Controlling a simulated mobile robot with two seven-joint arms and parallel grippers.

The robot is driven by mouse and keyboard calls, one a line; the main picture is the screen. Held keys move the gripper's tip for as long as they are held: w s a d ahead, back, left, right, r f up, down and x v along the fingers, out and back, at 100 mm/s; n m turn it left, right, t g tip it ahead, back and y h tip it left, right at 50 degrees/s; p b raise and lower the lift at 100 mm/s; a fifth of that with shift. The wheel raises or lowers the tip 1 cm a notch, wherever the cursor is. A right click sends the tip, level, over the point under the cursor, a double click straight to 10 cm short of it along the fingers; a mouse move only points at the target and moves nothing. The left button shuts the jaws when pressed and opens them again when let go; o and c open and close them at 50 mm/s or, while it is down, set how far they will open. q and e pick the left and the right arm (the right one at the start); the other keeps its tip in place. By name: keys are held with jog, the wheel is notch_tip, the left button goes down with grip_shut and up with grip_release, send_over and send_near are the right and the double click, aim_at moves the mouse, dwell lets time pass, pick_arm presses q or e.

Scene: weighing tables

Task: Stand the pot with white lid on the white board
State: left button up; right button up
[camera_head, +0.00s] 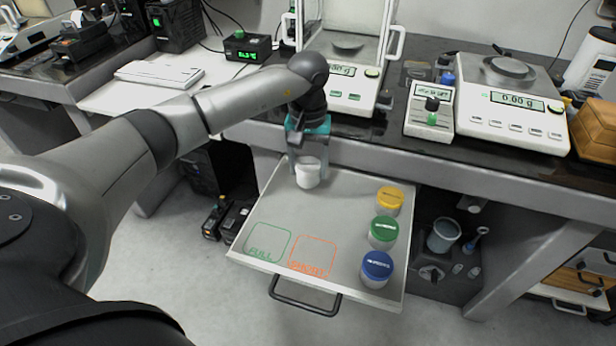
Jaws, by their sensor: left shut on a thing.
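The pot with white lid (308,176) is at the back of the pulled-out pale drawer (300,215). It is upright. My left gripper (308,163) reaches down from above, its fingers on either side of the pot and shut on it. I cannot tell whether the pot's base touches the drawer floor. A flat white board (115,98) lies on the left bench, partly hidden by my left arm. My right gripper is not in view.
Pots with yellow (389,199), green (383,230) and blue (377,264) lids stand along the drawer's right side. Green (267,243) and orange (313,255) outlines mark its bare front left. Balances (515,100) stand on the dark bench.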

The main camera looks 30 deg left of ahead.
aim_at(308, 176)
pick_arm(q)
jog(key=shift+f+b, duration=0.45)
jog(key=shift+f, duration=1.15)
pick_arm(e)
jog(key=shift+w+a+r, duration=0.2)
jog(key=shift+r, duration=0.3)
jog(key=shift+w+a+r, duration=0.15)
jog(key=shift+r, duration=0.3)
pick_arm(q)
jog(key=shift+f, duration=0.1)
jog(key=o, duration=1.3)
jog(key=shift+o, duration=0.2)
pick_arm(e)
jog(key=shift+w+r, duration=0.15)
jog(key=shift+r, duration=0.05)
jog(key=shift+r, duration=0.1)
pick_arm(q)
notch_tip(308, 176, up, 11)
jog(key=p, duration=0.3)
jog(key=shift+p, duration=0.3)
jog(key=shift+r, duration=0.65)
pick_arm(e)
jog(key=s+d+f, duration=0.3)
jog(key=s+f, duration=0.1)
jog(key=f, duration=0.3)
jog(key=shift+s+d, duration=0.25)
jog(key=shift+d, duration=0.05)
